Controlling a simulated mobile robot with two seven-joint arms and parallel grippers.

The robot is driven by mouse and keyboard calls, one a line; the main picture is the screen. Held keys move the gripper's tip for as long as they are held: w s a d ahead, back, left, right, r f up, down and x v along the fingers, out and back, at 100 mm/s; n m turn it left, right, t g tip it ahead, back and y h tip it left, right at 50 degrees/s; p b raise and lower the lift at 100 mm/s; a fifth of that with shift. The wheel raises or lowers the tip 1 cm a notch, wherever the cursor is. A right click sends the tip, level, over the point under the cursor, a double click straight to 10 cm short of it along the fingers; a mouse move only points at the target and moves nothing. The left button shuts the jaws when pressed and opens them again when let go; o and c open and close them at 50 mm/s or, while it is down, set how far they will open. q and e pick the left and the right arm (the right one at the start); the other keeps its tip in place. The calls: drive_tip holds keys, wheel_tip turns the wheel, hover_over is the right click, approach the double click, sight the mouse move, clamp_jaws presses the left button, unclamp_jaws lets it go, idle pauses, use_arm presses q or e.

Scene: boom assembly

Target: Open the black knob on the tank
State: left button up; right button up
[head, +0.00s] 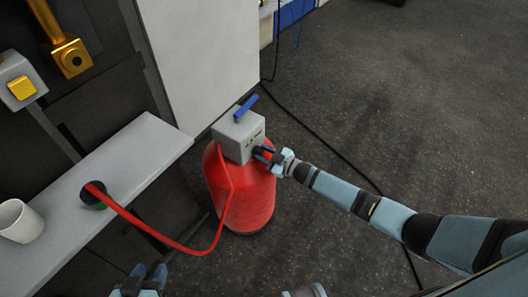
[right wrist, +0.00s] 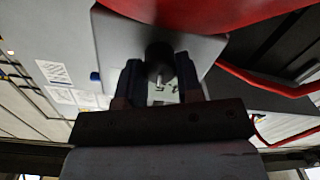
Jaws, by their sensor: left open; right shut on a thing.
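The red tank (head: 240,195) stands on the floor with a grey box (head: 240,132) on top. A blue lever (head: 246,107) sits on the box. My right gripper (head: 266,154) is at the right side of the box, shut on the black knob. In the right wrist view the black knob (right wrist: 158,50) lies between the two fingers of the right gripper (right wrist: 158,78), against the grey box face (right wrist: 118,38). In the head view the fingers hide the knob. My left gripper (head: 140,280) is open and empty at the bottom edge, away from the tank.
A red hose (head: 150,228) runs from the box to a dark round fitting (head: 95,195) on a grey shelf (head: 130,160). A white cup (head: 20,221) stands at the shelf's left. A black cable (head: 320,135) lies on the open floor at right.

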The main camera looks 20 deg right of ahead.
drive_tip(key=m, duration=0.4)
drive_tip(key=shift+m, duration=2.2)
drive_tip(key=o, duration=0.9)
drive_tip(key=shift+o, duration=0.2)
use_arm(q)
drive_tip(key=p, duration=0.2)
drive_tip(key=shift+s+a+r+p, duration=0.1)
drive_tip(key=shift+s+a+p, duration=0.05)
drive_tip(key=shift+a+p, duration=0.15)
use_arm(e)
drive_tip(key=v, duration=1.3)
drive_tip(key=shift+s+d, duration=0.25)
drive_tip(key=shift+d, duration=0.1)
